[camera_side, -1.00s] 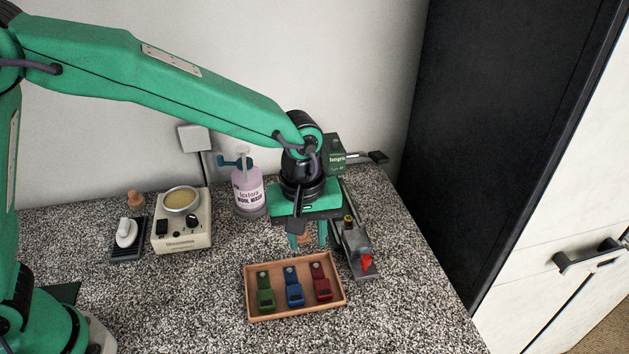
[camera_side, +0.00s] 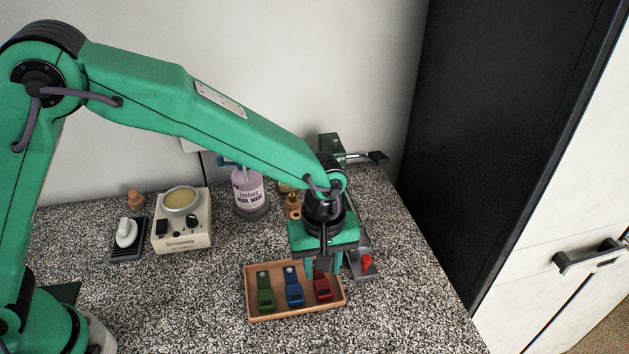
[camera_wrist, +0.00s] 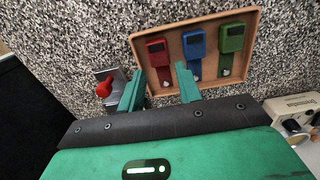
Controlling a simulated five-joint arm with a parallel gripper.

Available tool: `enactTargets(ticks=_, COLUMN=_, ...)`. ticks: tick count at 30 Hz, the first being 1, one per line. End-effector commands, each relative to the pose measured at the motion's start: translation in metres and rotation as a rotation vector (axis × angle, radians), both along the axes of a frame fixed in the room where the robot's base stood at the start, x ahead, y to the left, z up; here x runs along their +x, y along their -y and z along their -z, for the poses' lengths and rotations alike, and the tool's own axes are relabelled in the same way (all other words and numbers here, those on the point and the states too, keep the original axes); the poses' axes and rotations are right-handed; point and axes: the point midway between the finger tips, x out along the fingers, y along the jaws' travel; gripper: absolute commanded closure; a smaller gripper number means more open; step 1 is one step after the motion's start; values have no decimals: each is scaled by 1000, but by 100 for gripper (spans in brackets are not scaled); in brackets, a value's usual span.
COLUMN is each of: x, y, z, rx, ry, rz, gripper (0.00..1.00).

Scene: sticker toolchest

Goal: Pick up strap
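A shallow wooden tray (camera_side: 297,315) holds three straps side by side: a green strap (camera_side: 265,297), a blue strap (camera_side: 294,294) and a red strap (camera_side: 322,290). In the wrist view the red strap (camera_wrist: 157,54), blue strap (camera_wrist: 194,45) and green strap (camera_wrist: 231,38) lie in the tray (camera_wrist: 177,29) with their buckle ends away from my gripper. My gripper (camera_side: 323,266) is open and empty above the tray's back right part. In the wrist view my gripper's fingers (camera_wrist: 159,84) are spread to either side of the red strap's near end. The red strap's upper end is partly hidden by my gripper in the side view.
A grey metal device with a red knob (camera_side: 366,263) stands just right of the tray, close to my gripper. A pink wool wash bottle (camera_side: 249,190), a cream heater box (camera_side: 183,235) and a black dish (camera_side: 127,240) stand farther left. The counter in front of the tray is clear.

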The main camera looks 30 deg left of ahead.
Motion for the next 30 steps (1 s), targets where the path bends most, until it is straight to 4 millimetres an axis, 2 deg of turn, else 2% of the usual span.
enactTargets(ticks=5, x=0, y=0, z=5, rx=1, ry=-1, rz=0, gripper=65)
enactTargets(ticks=18, x=1, y=0, z=49, rx=1, ry=-1, rz=0, gripper=65)
enactTargets(ticks=30, x=1, y=1, z=52, rx=0, ry=0, rz=0, gripper=65)
